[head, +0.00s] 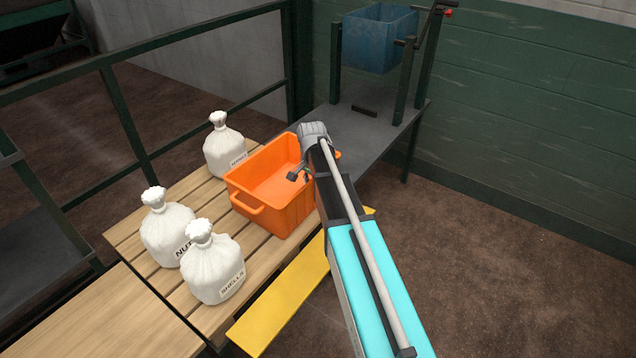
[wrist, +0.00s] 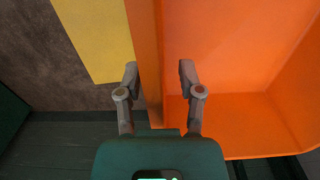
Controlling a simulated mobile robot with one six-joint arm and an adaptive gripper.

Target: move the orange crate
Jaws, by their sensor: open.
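The orange crate (head: 270,188) stands upright on the slatted wooden table, open at the top, with a handle on its near left end. It looks empty inside. In the head view my arm reaches over its right side and hides part of that wall. My gripper (head: 300,174) is at the crate's right rim. In the wrist view my gripper (wrist: 159,75) is open, with one finger on each side of the crate's wall (wrist: 148,60). The fingers look apart from the wall; how deep they reach is hard to tell.
Several white tied sacks stand around the crate, one behind it (head: 223,150) and others in front left (head: 213,268). A yellow board (head: 280,300) runs along the table's right edge. A blue bin (head: 378,40) hangs over a grey bench behind. Brown floor at right is clear.

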